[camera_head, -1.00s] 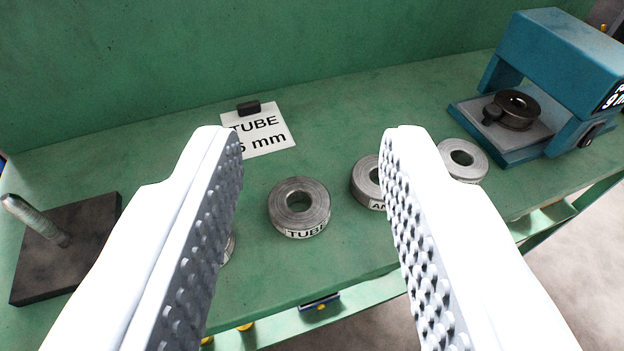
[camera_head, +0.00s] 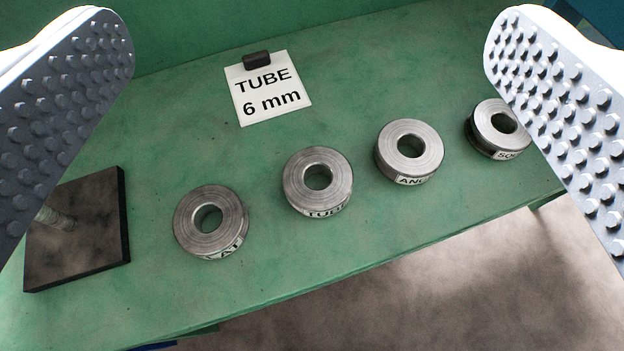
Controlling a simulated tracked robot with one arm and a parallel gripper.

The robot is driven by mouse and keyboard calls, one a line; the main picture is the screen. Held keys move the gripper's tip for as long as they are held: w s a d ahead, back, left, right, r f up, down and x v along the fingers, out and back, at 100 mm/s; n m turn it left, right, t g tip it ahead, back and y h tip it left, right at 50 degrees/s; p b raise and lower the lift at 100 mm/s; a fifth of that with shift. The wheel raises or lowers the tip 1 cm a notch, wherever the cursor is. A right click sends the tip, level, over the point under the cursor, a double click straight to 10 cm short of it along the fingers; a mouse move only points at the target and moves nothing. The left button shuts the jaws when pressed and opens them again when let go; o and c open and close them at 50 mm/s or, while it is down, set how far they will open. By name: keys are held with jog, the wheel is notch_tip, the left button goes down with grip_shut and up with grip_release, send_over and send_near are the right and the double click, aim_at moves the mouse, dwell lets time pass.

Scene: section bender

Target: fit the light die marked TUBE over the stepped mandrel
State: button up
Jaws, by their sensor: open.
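The grey metal ring die marked TUBE (camera_head: 318,198) lies flat on the green bench, its hole facing up and its label on the near side. My gripper (camera_head: 308,48) is wide open and empty. Its studded fingers stand at the left and right edges of the view, apart from the TUBE die, which lies between them lower in the picture.
A die whose label is partly readable as "AT" (camera_head: 186,231) lies left of the TUBE die. A die marked ANG (camera_head: 408,169) and another partly behind my right finger (camera_head: 487,125) lie to its right. A card reading TUBE 6 mm (camera_head: 270,103) lies behind, under a black block (camera_head: 257,58).

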jog(key=shift+o, duration=0.2)
jog(key=w+f+m+g+p, duration=0.5)
jog(key=w+p, duration=0.5)
jog(key=shift+f+g+p, duration=0.3)
jog(key=shift+g+p, duration=0.1)
jog(key=m+g+p, duration=0.4)
jog(key=p, duration=0.3)
send_over(318, 185)
notch_tip(318, 185, down, 5)
jog(key=f+m+g+p, duration=0.1)
jog(key=f+p, duration=0.1)
jog(key=f, duration=0.3)
jog(key=f+m+g+p, duration=0.2)
jog(key=f+p, duration=0.1)
jog(key=f, duration=0.2)
jog(key=f+m+g+p, duration=0.2)
jog(key=f+p, duration=0.1)
jog(key=f, duration=0.2)
jog(key=shift+s+f, duration=0.25)
jog(key=shift+s, duration=0.05)
jog(key=f, duration=0.4)
jog(key=shift+w+f+p, duration=0.3)
jog(key=shift+f+p, duration=0.05)
jog(key=shift+f, duration=0.05)
jog(key=c, duration=1.2)
